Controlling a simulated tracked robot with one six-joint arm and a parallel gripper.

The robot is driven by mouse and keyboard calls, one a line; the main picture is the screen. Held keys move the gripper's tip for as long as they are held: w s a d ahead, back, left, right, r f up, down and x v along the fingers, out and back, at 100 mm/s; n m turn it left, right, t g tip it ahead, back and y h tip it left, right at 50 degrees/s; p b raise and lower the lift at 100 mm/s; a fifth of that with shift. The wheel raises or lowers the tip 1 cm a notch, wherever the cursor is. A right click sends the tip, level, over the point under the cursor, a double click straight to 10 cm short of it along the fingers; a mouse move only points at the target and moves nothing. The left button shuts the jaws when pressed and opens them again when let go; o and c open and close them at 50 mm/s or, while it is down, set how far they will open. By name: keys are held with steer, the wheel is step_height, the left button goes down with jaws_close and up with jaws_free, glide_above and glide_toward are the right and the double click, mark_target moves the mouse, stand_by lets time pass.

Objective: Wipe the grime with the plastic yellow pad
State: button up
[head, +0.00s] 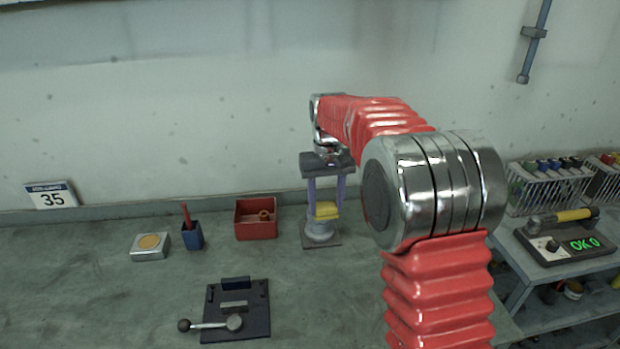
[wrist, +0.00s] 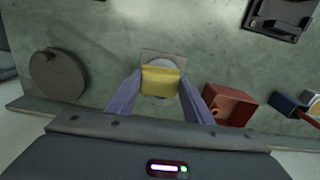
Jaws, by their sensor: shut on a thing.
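The yellow pad (head: 327,210) is between the two purple fingers of my gripper (head: 326,207), which is shut on it. It also shows in the wrist view (wrist: 160,81), with one fingertip at each side. Right below the pad is a pale round stand (head: 319,231) on a square grey plate (wrist: 163,53). I cannot tell whether the pad touches the stand or is just above it. My gripper points down. I cannot make out any patch of grime for certain in either view.
A red box (head: 256,218), a blue cup (head: 192,236) and a small tin (head: 150,247) stand left of the stand. A dark plate with a lever (head: 236,311) lies nearer. A dark round disc (wrist: 58,76) shows in the wrist view. The wall is close behind.

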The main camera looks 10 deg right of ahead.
steer(key=a+r, duration=0.4)
steer(key=r, duration=0.4)
stand_by(0.6)
steer(key=shift+s, duration=0.1)
stand_by(0.5)
